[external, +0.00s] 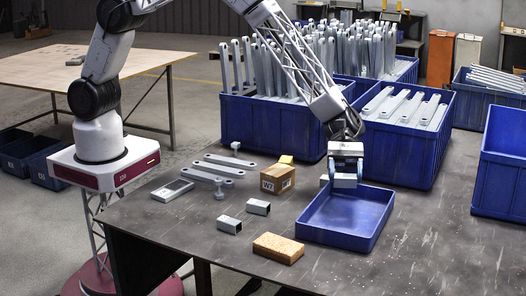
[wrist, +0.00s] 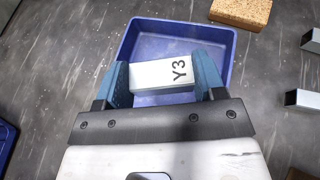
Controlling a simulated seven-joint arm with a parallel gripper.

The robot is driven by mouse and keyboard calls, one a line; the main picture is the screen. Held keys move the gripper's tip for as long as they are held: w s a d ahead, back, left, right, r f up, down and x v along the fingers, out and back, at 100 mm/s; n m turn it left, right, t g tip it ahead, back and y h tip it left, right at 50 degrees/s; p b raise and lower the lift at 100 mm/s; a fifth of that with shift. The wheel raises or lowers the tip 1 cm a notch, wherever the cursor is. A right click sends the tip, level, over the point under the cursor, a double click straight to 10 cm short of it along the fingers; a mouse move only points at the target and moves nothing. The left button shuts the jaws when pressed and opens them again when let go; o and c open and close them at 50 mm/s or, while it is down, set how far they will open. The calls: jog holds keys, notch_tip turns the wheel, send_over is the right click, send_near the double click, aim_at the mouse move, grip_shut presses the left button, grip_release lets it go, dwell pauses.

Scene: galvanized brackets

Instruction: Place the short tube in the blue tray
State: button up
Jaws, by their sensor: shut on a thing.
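My gripper (external: 346,166) is shut on a pale grey, square-sided short tube (external: 345,181). In the wrist view the tube (wrist: 162,73) lies crosswise between the two blue fingers, with "Y3" on its upper face; the fingers hide its ends. The blue tray (external: 333,237) sits on the table below my gripper. The tube is above the tray, towards its back side in the external view, and seems clear of its floor. The tray (wrist: 136,41) also shows behind the tube in the wrist view and looks empty.
Two similar short square tubes (external: 229,225) (external: 258,207) and a tan sponge-like block (external: 278,248) lie left of the tray. A cardboard box (external: 278,179) and flat brackets (external: 218,171) lie further back. Large blue bins (external: 403,150) stand behind the tray. The table's front right is clear.

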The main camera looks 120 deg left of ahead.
jog(key=shift+w+a, duration=0.3)
jog(key=shift+w, duration=0.45)
send_over(348, 218)
jog(key=shift+d+f, duration=0.1)
jog(key=shift+f, duration=2.95)
jog(key=shift+f, duration=1.85)
jog(key=shift+f, duration=0.2)
jog(key=o, duration=0.9)
jog(key=shift+o, duration=0.2)
jog(key=shift+r, duration=0.2)
